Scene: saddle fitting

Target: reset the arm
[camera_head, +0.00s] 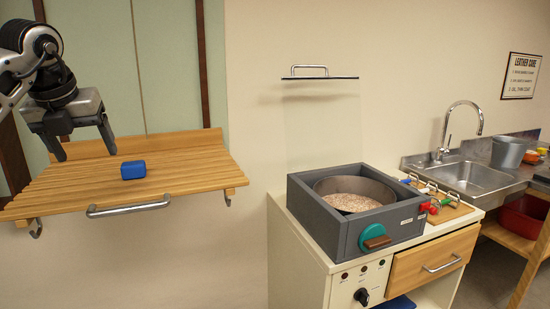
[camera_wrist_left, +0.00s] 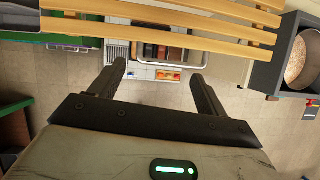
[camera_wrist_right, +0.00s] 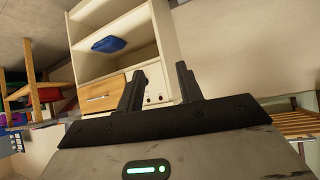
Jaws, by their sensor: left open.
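My left gripper (camera_head: 88,153) is in the upper left of the head view, above the left part of a slatted wooden shelf. Its fingers are apart and hold nothing. In the left wrist view its open fingers (camera_wrist_left: 158,72) point toward the floor area, with shelf slats across the top. A small blue block (camera_head: 133,170) lies on the shelf, to the right of the left gripper and apart from it. My right gripper (camera_wrist_right: 160,72) shows only in its own wrist view. Its fingers are apart with nothing between them, with a cream cabinet beyond.
The wooden shelf (camera_head: 185,182) has a metal handle and hooks at its front. A grey box (camera_head: 345,238) with a round pan of granular material (camera_head: 350,202) stands on a cabinet. Farther right are clamps on a board (camera_head: 447,208) and a sink (camera_head: 470,178). Bare wall separates shelf and cabinet.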

